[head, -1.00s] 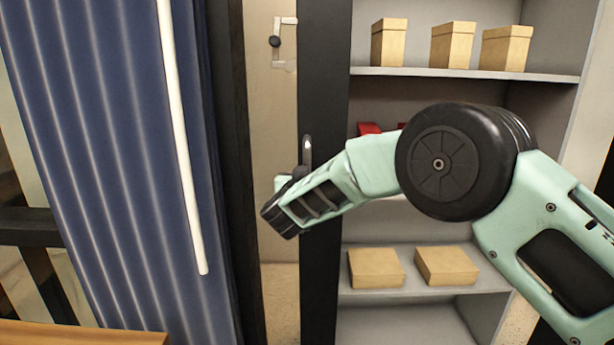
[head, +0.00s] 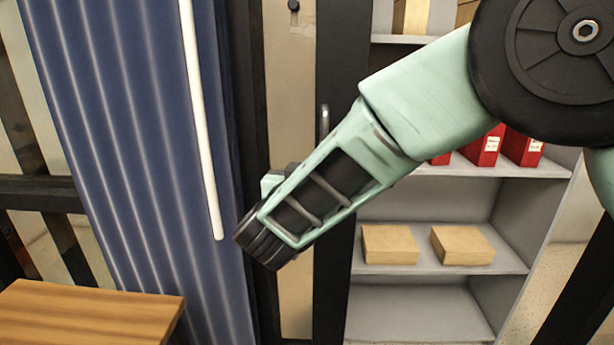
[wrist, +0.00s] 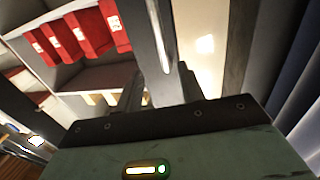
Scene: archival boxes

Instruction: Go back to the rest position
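My arm reaches across the head view from the upper right, pointing down and left. Its dark wrist end lies in front of the dark frame beside the blue curtain (head: 110,150). My gripper's fingers are not clearly visible there. In the wrist view my gripper (wrist: 160,82) shows two dark fingers standing apart beyond the green hand. I see nothing held between them. A grey post with a metal handle is behind them.
A grey shelf unit (head: 420,312) at right holds red binders (head: 484,150) and cardboard boxes (head: 390,245). The binders also show in the wrist view (wrist: 75,38). A wooden tabletop (head: 90,312) is at lower left. A white rod (head: 203,130) hangs before the curtain.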

